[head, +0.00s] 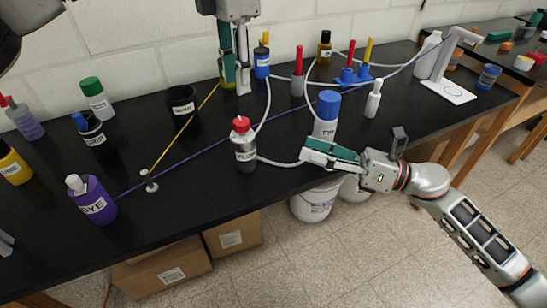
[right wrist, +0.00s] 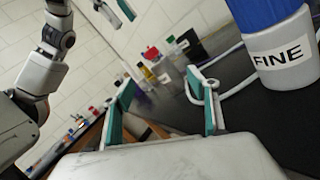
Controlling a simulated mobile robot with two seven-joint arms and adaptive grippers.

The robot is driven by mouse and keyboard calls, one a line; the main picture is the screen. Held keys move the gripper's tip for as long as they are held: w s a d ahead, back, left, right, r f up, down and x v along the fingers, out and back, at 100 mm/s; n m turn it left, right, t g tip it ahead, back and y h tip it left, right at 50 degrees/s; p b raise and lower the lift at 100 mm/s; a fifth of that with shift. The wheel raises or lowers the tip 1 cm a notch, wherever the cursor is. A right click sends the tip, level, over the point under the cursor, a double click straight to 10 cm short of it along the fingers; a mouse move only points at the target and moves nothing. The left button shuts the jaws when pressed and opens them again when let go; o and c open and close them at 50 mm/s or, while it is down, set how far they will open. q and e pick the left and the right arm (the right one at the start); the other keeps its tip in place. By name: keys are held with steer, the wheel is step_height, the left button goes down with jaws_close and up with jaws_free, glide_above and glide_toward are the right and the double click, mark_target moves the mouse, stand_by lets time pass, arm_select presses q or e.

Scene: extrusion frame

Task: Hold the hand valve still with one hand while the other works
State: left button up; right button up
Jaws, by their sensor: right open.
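I cannot tell for certain which thing is the hand valve. Two upright fittings with coloured handles stand at the back of the bench in the head view: a grey one with a red handle (head: 298,62) and a blue one with red and yellow handles (head: 359,75). White tubing (head: 267,105) runs among them. My left gripper (head: 236,88) points down at the back, fingers apart, near a yellow-green bottle; its grip looks empty. My right gripper (head: 306,155) is open at the bench's front edge, below the FINE bottle (head: 324,118). In the right wrist view, tubing (right wrist: 193,84) loops by one fingertip.
A red-capped bottle (head: 244,150) stands left of my right gripper. A yellow cord (head: 180,132) and a purple cord (head: 200,149) cross the black bench (head: 200,210). A purple DYE bottle (head: 93,203) stands at the front left. A white stand (head: 445,90) is at the right.

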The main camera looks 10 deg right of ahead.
mark_target(243, 149)
steer(key=a+f+n, duration=0.1)
steer(key=a, duration=0.1)
steer(key=w+a+f+n+h, duration=0.1)
steer(key=a, duration=0.2)
steer(key=w+a+f+n, duration=0.1)
steer(key=a+n, duration=0.1)
steer(key=a, duration=0.1)
steer(key=shift+a+f+h, duration=0.2)
steer(key=shift+f+h, duration=0.05)
steer(key=shift+h, duration=0.15)
steer(key=shift+w+a, duration=0.2)
steer(key=shift+a, duration=0.35)
steer(key=shift+x, duration=3.55)
steer(key=shift+w, duration=0.1)
steer(key=shift+c, duration=0.3)
